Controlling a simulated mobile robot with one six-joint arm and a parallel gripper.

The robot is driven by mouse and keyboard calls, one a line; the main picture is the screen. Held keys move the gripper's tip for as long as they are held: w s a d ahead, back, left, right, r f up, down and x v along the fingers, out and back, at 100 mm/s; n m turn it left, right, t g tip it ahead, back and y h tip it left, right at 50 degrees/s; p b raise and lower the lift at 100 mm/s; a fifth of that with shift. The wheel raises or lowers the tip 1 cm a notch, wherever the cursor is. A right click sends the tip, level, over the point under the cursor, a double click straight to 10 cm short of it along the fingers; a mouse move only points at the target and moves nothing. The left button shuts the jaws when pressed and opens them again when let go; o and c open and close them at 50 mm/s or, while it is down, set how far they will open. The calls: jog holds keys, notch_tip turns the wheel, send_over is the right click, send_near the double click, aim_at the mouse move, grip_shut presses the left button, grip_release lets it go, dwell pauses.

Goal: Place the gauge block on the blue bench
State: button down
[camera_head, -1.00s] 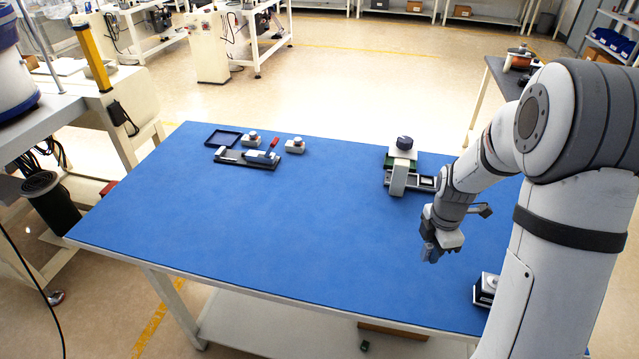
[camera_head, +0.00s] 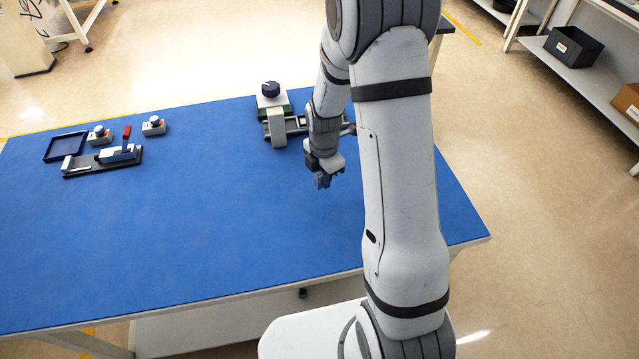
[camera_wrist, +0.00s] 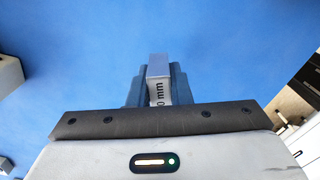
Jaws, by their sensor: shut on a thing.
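My gripper (camera_head: 322,181) is over the right part of the blue bench (camera_head: 215,215), in front of a grey and green device. It is shut on the gauge block (camera_wrist: 159,66), a small grey metal block with "0 mm" lettering visible on its side. In the wrist view the block sits between the two blue-grey fingers, with blue bench surface beyond it. I cannot tell exactly how high the block is above the bench. In the head view the block is too small to make out clearly.
A grey and green device with a dark knob (camera_head: 271,89) stands at the bench's back edge. The middle of the bench is clear.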

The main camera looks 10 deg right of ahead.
aim_at(323, 195)
jog(key=shift+s+a+f, duration=0.1)
jog(key=shift+f, duration=2.1)
jog(key=shift+f, duration=0.25)
jog(key=c, duration=1.3)
grip_release()
jog(key=shift+r, duration=0.1)
